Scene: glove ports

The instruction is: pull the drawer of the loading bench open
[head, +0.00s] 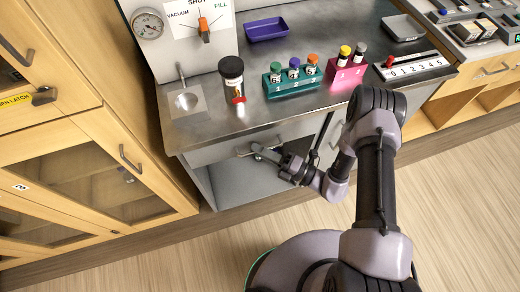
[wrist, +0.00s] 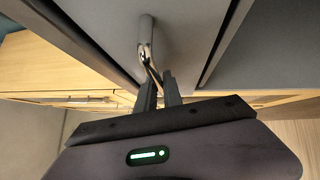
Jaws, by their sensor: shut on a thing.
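The grey loading bench (head: 215,130) has a steel top and a grey drawer front (head: 215,152) under its left part. The drawer looks closed, or nearly so, in the head view. A metal bar handle (wrist: 147,35) runs along the drawer front in the wrist view. My gripper (head: 262,152) is at the handle's right part. In the wrist view my gripper (wrist: 158,80) has its two fingers around the near end of the handle, shut on it. The fingers hide part of the bar.
Wooden cabinets (head: 70,135) stand at the left. The floor (head: 220,245) before the bench is clear.

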